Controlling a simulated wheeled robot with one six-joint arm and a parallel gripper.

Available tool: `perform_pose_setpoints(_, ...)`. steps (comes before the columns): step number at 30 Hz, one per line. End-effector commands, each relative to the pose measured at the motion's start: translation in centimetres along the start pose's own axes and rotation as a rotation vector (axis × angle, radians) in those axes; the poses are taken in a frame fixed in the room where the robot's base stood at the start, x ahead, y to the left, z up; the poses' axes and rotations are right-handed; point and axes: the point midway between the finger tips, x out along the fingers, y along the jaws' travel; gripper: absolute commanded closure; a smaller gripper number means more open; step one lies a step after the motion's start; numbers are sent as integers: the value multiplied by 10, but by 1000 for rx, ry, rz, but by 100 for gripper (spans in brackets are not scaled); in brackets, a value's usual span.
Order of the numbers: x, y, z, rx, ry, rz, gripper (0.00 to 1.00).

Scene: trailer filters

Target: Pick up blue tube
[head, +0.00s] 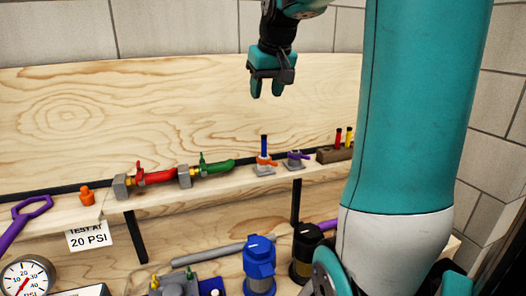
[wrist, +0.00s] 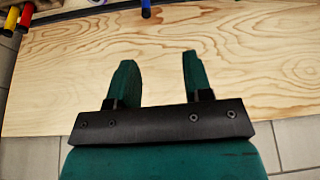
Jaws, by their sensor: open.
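The blue tube (head: 264,145) stands upright on the wooden shelf, in a small grey holder with an orange part (head: 265,163). In the wrist view, a blue tube end (wrist: 146,9) shows at the top edge, beyond the fingertips. My gripper (head: 266,92) is open and empty, above the shelf and above the blue tube in the head view, clearly apart from it. Its two green fingers (wrist: 158,68) point toward the top of the wrist view, with bare plywood behind them.
A similar holder with a purple part (head: 297,158) stands just right of the tube. A wooden block with red and yellow tubes (head: 336,153) is further right. Red (head: 157,177) and green (head: 216,167) fittings lie left. Blue (head: 259,263) and black (head: 304,250) filter housings stand below.

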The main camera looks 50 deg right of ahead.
Motion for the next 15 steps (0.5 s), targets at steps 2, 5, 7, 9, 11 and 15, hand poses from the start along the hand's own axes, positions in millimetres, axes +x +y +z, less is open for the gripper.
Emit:
perform_pose_setpoints(2,0,13,-4,30,4,17,54)
perform_pose_setpoints(5,13,16,-5,38,1,21,54)
perform_pose_setpoints(7,28,16,-5,36,-1,19,54)
perform_pose_setpoints(9,44,16,-4,35,-2,19,54)
perform_pose_setpoints(11,58,16,-5,35,-1,19,54)
perform_pose_setpoints(15,88,16,-5,34,0,19,54)
